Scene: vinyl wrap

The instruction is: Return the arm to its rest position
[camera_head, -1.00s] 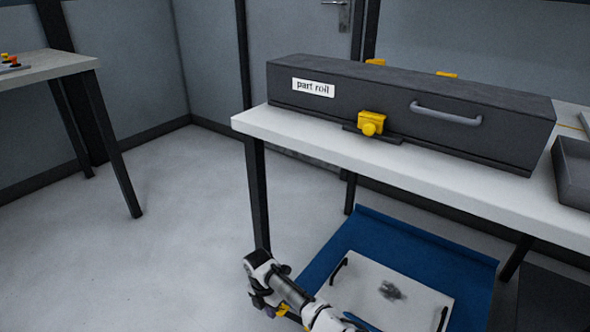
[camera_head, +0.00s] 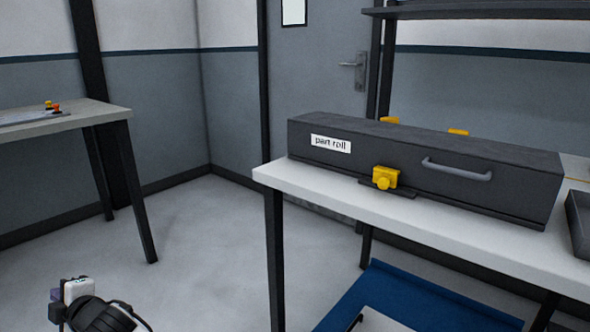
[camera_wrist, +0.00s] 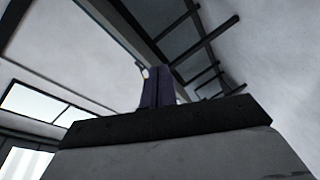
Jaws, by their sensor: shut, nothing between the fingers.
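My arm (camera_head: 98,314) shows at the bottom left of the head view, black and white, over the pale floor and left of the table. Most of it is cut off by the lower edge. My gripper (camera_wrist: 158,87) shows in the wrist view as two dark purple fingers, shut together with nothing between them. They point up toward the ceiling and the upper walls. No object touches the fingers.
A white table (camera_head: 318,200) on the right carries a dark "part roll" case (camera_head: 400,157) with a yellow latch (camera_head: 385,177). A blue sheet (camera_head: 405,296) lies below it. Another table (camera_head: 75,118) stands at left. Open floor (camera_head: 205,250) lies between.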

